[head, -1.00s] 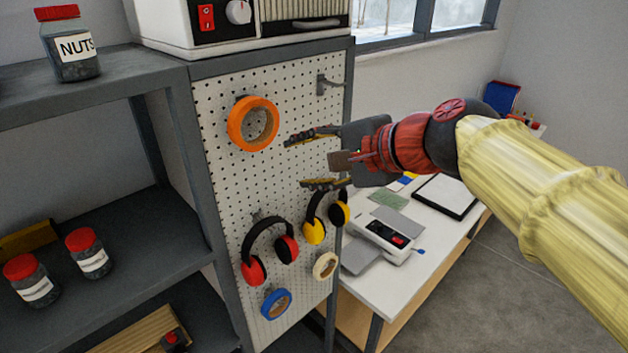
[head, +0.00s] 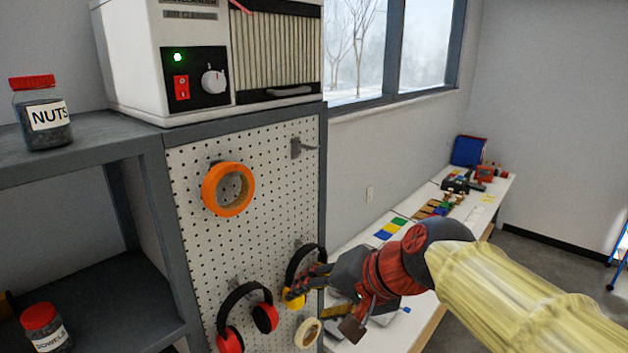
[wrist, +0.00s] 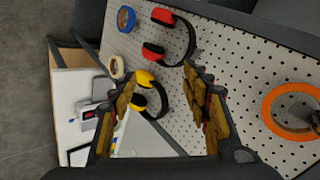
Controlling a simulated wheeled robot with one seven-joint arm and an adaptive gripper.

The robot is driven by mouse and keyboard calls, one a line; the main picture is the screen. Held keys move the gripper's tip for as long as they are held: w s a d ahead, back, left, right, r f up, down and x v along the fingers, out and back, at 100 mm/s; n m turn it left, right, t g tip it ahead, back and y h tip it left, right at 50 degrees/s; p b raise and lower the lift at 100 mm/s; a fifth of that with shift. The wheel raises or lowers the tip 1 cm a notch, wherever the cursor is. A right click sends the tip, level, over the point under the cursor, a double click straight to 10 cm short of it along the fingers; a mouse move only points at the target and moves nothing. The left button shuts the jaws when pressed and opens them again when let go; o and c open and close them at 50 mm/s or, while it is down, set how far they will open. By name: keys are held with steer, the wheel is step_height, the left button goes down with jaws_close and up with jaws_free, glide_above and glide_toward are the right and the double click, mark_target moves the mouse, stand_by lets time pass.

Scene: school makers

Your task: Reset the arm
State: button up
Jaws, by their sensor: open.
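My gripper (head: 322,298) is in front of the lower right part of the pegboard in the head view. In the wrist view my gripper (wrist: 165,112) has its two fingers well apart, with nothing held between them. Yellow earmuffs (wrist: 152,92) hang on the pegboard and show between and beyond the fingers; I cannot tell how far off they are. In the head view the yellow earmuffs (head: 292,264) are partly hidden by a finger. My arm reaches in from the right with its yellow sleeve.
The pegboard (head: 275,175) carries orange tape (head: 205,190), red earmuffs (head: 265,318), cream tape (head: 307,332) and an empty hook (head: 300,149). An air cleaner (head: 130,60) stands on top. A shelf with jars (head: 45,118) is at left. A long workbench (head: 430,200) runs along the wall at right.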

steer(key=s+d+f+n+h+b, duration=0.1)
steer(key=s+d+f+b, duration=0.4)
steer(key=f, duration=0.5)
steer(key=s+d+f+n+h+b, duration=0.1)
steer(key=s+d+f+h+b, duration=0.2)
steer(key=f, duration=0.7)
steer(key=s+d+f+n+h+b, duration=0.2)
steer(key=s+d+f+b, duration=0.5)
steer(key=d+f+b, duration=0.3)
steer(key=shift+s+d+f, duration=0.4)
steer(key=shift+d+f, duration=0.05)
steer(key=shift+d, duration=0.4)
